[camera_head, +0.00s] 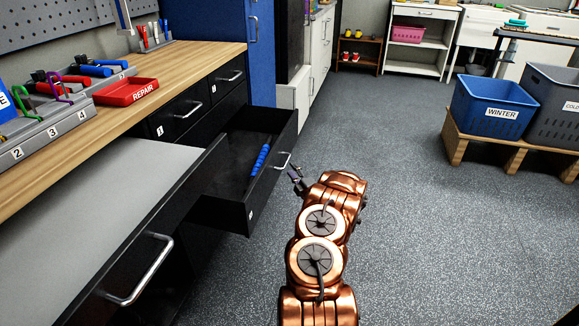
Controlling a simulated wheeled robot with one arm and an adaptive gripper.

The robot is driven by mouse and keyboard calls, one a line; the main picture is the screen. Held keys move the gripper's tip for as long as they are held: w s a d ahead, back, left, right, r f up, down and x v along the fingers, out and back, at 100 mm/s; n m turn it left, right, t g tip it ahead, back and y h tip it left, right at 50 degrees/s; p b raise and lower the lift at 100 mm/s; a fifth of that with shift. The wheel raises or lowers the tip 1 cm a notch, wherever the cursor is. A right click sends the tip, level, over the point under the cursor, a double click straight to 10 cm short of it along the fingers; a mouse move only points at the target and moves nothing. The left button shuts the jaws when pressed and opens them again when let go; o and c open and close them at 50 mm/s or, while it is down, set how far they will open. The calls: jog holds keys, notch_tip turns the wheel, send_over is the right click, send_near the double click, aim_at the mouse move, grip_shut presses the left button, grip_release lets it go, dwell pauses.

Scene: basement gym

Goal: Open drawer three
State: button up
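A black drawer (230,200) stands pulled out from the bench, with a blue ribbed object (261,160) lying inside. A small white label on its front edge is too small to read for certain. Its silver bar handle (283,162) is on the front face, facing right. My gripper (295,175) is right beside this handle, at the end of my copper arm. It is small and partly hidden by the arm, so I cannot tell whether its fingers are around the handle or just touching it.
Two shut black drawers (181,113) sit under the wooden worktop (190,62). At the near left, a wide black front with a silver handle (142,272) juts out beside a grey surface (85,205). Blue and grey bins (492,107) stand on a pallet at right. The floor between is clear.

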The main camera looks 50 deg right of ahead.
jog(key=v, duration=0.6)
dwell(0.5)
